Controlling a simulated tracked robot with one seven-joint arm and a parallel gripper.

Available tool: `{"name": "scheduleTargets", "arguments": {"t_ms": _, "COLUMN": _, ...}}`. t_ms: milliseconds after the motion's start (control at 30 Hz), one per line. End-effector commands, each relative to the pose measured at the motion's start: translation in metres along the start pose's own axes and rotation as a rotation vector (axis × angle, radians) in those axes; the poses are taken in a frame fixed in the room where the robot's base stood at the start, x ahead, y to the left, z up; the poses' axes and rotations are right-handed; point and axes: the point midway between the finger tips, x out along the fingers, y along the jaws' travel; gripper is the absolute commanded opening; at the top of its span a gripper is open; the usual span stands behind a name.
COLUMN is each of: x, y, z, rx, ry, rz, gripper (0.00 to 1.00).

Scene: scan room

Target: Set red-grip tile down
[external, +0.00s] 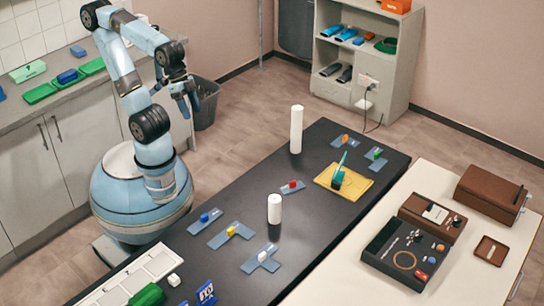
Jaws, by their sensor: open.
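The red-grip tile (286,190) is a flat blue-grey piece with a small red knob. It lies on the black table (325,225), between the tall white cylinder (296,130) and the short white cylinder (274,209). My gripper (187,108) is open, with nothing visible between its fingers. It is raised to the left of the table, well away from the tile and not touching it.
Similar tiles with blue (205,221), yellow (231,235), white (261,259), orange (343,140) and green (375,158) grips lie around the table. A yellow mat (352,190) bears a teal cup (338,179). A white compartment tray (125,284) sits at the near left.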

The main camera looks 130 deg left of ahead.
Motion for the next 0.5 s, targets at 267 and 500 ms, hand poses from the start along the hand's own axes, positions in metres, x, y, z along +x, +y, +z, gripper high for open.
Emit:
{"name": "scheduleTargets", "arguments": {"t_ms": 267, "x": -0.014, "y": 0.001, "z": 0.036, "rx": 0.276, "ry": 0.046, "rz": -0.006, "gripper": 0.57}}
{"name": "scheduleTargets", "arguments": {"t_ms": 500, "x": -0.014, "y": 0.001, "z": 0.038, "rx": 0.299, "ry": 0.048, "rz": -0.008, "gripper": 0.57}}
